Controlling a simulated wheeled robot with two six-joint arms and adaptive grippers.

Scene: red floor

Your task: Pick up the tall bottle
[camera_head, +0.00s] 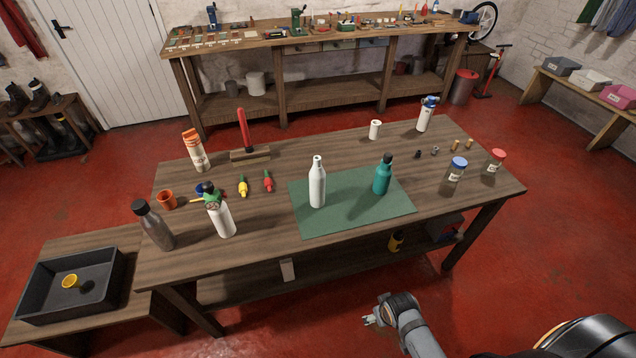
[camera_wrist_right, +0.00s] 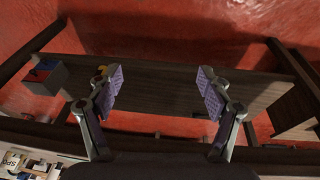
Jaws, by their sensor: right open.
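A tall white bottle (camera_head: 317,182) with a narrow neck stands upright on a green mat (camera_head: 340,222) on the wooden table. A shorter teal bottle (camera_head: 382,176) with a dark cap stands upright to its right on the same mat. My right gripper (camera_head: 371,317) is low in front of the table, below and apart from the bottles. In the right wrist view the right gripper (camera_wrist_right: 160,88) has its purple-padded fingers wide apart with nothing between them. No bottle shows in that view. My left gripper is not in view.
On the table (camera_head: 290,247), a white bottle with a dark top (camera_head: 219,216) and a grey bottle (camera_head: 154,227) stand at left. Two jars (camera_head: 456,171) and a blue-topped white bottle (camera_head: 425,117) stand at right. A lower shelf (camera_wrist_right: 200,88) lies under the tabletop.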

